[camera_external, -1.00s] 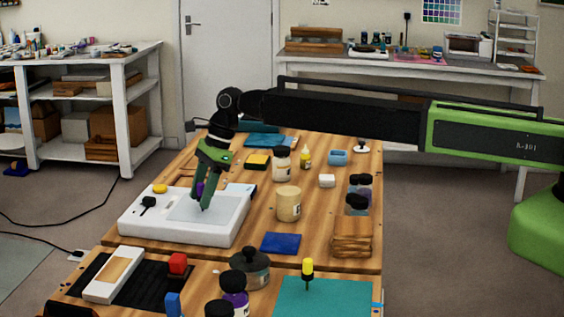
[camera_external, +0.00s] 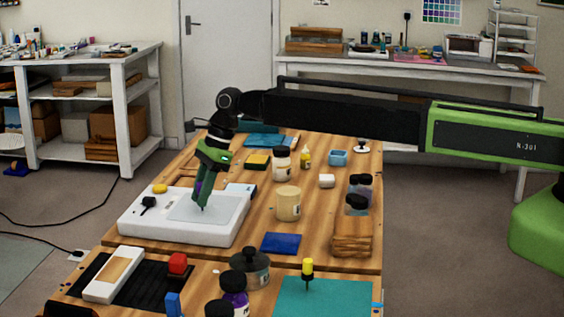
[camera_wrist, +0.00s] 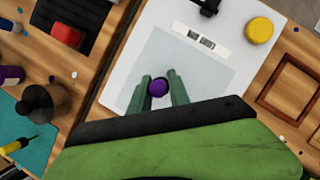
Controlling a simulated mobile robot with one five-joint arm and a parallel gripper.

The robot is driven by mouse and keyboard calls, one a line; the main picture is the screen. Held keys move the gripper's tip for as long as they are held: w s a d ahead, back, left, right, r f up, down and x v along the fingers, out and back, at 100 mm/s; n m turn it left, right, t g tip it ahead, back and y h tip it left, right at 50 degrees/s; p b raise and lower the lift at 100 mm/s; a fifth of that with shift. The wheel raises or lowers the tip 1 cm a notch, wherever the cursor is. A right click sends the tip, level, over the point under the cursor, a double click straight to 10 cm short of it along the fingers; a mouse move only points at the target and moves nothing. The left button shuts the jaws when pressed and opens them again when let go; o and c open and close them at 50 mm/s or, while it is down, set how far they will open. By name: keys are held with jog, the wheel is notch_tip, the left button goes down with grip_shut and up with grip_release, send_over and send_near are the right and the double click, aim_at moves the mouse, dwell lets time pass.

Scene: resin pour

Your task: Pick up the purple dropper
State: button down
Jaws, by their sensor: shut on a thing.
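The purple dropper (camera_wrist: 158,88) shows in the wrist view as a round purple top between the two green fingers. My gripper (camera_wrist: 160,92) is shut on it. In the external view my gripper (camera_external: 203,190) points down over the grey plate of the white device (camera_external: 182,229). Only a little purple of the dropper shows there between the fingers. The dropper's lower tip is at or just over the plate; I cannot tell whether it touches. The white device also shows in the wrist view (camera_wrist: 118,85).
A yellow round lid (camera_external: 160,188) and a black knob (camera_external: 148,204) are on the white device. A dark lidded pot (camera_external: 250,268) is in front.

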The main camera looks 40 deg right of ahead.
aim_at(200, 183)
notch_tip(200, 183, up, 5)
jog(key=p, duration=0.4)
jog(key=d+r+p, duration=0.5)
jog(key=d+p, duration=0.1)
jog(key=d, duration=0.5)
jog(key=shift+w+d+r, duration=0.35)
jog(key=shift+w, duration=0.1)
